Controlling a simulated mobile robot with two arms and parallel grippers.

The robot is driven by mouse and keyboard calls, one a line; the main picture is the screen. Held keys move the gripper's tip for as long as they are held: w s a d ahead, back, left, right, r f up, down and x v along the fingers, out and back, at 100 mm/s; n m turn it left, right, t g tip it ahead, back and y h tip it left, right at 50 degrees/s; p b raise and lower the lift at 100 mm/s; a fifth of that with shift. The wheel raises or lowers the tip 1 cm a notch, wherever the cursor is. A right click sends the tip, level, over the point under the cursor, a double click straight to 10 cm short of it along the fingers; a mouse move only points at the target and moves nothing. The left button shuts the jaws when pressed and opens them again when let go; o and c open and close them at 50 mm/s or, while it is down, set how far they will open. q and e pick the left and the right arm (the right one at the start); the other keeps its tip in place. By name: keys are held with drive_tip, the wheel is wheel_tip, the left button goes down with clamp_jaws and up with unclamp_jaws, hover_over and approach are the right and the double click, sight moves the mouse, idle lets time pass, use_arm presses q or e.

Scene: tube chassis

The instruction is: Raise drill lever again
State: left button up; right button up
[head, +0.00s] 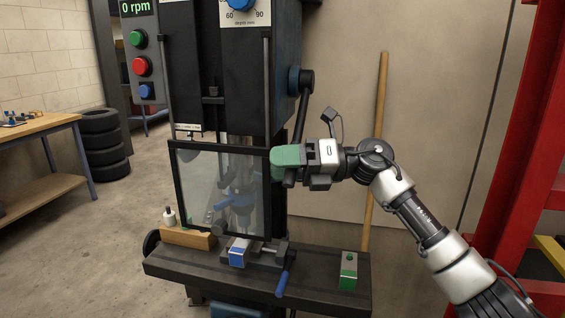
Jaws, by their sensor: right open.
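The drill press (222,85) stands in the middle of the head view. Its black lever (301,115) hangs down from the blue hub (295,80) on the machine's right side. My right gripper (285,160) comes in from the right, with its green fingers at the lower end of the lever. It is open. The fingers hide part of the lever there, and I cannot tell whether they touch it. The lever's tip shows just below the fingers. My left gripper is not in view.
A clear guard (190,185) in a black frame covers the drilling area. A wooden pole (377,110) leans at the wall, and a red rack (515,130) stands at right.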

drive_tip(key=shift+c, duration=0.2)
clamp_jaws()
drive_tip(key=shift+s+a+r+m+t+y+p, duration=0.25)
drive_tip(key=shift+s+r+m+p, duration=0.45)
drive_tip(key=shift+r+m+p, duration=0.9)
drive_tip(key=shift+s+a+r+m+t+y+p, duration=0.15)
drive_tip(key=shift+s+r+m+y+p, duration=0.45)
drive_tip(key=shift+r+p, duration=1.65)
drive_tip(key=shift+s+a+r+m+t+y+p, duration=0.25)
drive_tip(key=shift+s+r+m+p, duration=0.55)
drive_tip(key=shift+r+m+p, duration=0.9)
drive_tip(key=shift+r, duration=0.15)
